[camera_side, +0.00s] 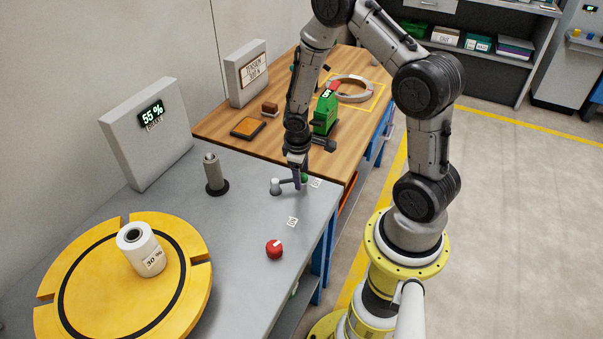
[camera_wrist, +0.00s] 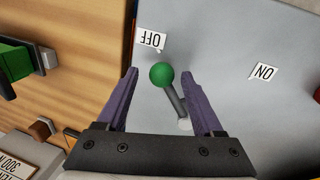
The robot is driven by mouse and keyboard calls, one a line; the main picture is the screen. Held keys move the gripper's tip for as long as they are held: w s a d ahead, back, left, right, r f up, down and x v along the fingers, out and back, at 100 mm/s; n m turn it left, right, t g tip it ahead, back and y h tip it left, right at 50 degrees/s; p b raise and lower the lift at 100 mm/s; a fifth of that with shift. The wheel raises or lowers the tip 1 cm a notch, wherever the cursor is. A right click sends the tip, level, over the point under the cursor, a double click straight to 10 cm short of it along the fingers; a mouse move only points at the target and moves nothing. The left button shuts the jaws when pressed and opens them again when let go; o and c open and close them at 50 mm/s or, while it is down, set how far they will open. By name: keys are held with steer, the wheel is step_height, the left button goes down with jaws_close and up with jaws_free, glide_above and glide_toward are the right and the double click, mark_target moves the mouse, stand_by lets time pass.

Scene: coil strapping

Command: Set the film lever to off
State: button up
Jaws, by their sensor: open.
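The film lever has a grey arm and a green ball knob (camera_wrist: 160,75). In the wrist view its arm points toward the OFF label (camera_wrist: 150,40), the knob just short of it; the ON label (camera_wrist: 264,72) is farther right. In the side view the lever's grey pivot (camera_side: 275,187) stands on the grey table and the knob (camera_side: 304,178) is partly hidden by a finger. My gripper (camera_wrist: 159,74) is open, its purple fingers on either side of the knob. I see gaps between the knob and both fingers. My gripper (camera_side: 299,180) is low over the table in the side view.
A red knob (camera_side: 274,249) sits nearer the front. A grey post (camera_side: 215,174), a yellow turntable (camera_side: 60,300) bearing a white roll (camera_side: 141,249), and a display reading 55 % (camera_side: 151,112) are left. A green tool (camera_side: 326,110) stands behind on the wooden bench.

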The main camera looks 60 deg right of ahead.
step_height(320, 180, up, 14)
steer(key=a, duration=0.2)
steer(key=shift+s+a+f, duration=0.2)
steer(key=shift+a, duration=0.15)
steer(key=s+a+r+t, duration=0.2)
steer(key=a+r+t, duration=0.35)
steer(key=r, duration=0.85)
steer(key=s+a+r+y, duration=0.1)
steer(key=s+a, duration=0.3)
steer(key=s, duration=0.2)
steer(key=s+a+r+m+y, duration=0.1)
steer(key=s+a, duration=0.2)
steer(key=s, duration=0.3)
steer(key=shift+s+a, duration=0.2)
steer(key=shift+a, duration=0.15)
